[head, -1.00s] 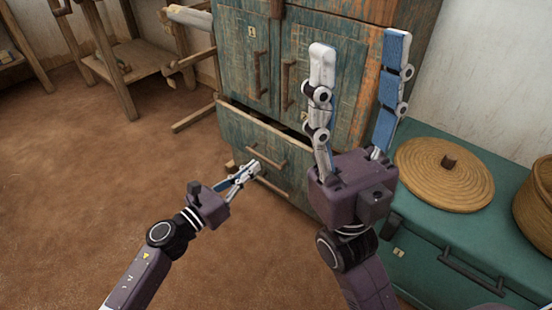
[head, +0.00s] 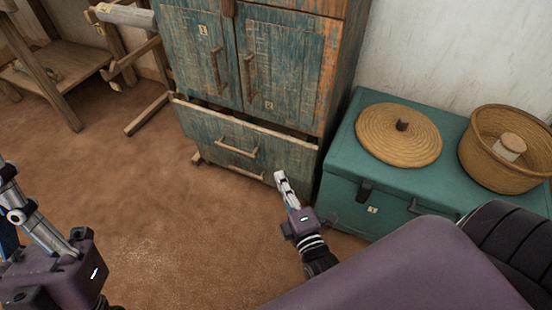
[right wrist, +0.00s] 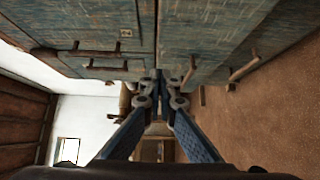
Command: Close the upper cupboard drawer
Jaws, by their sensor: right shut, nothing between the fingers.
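The upper drawer (head: 210,127) is in the worn blue-green cupboard (head: 290,75), below its two doors. It stands partly out, with a dark gap along its top edge. Its wooden bar handle (head: 237,148) is on the front. My right gripper (head: 281,178) is shut and empty, just in front of the drawer's lower right end; I cannot tell if it touches. In the right wrist view its closed fingertips (right wrist: 160,78) are close to the cupboard front. My left gripper (head: 12,190) is at the left edge, cut off by the frame and away from the cupboard.
A second handle (head: 245,175) shows below the drawer's. A teal chest (head: 345,150) stands right of the cupboard, bearing a round woven lid (head: 385,130) and a basket (head: 485,160). A wooden frame (head: 60,80) stands left. The brown floor (head: 150,220) in front is clear.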

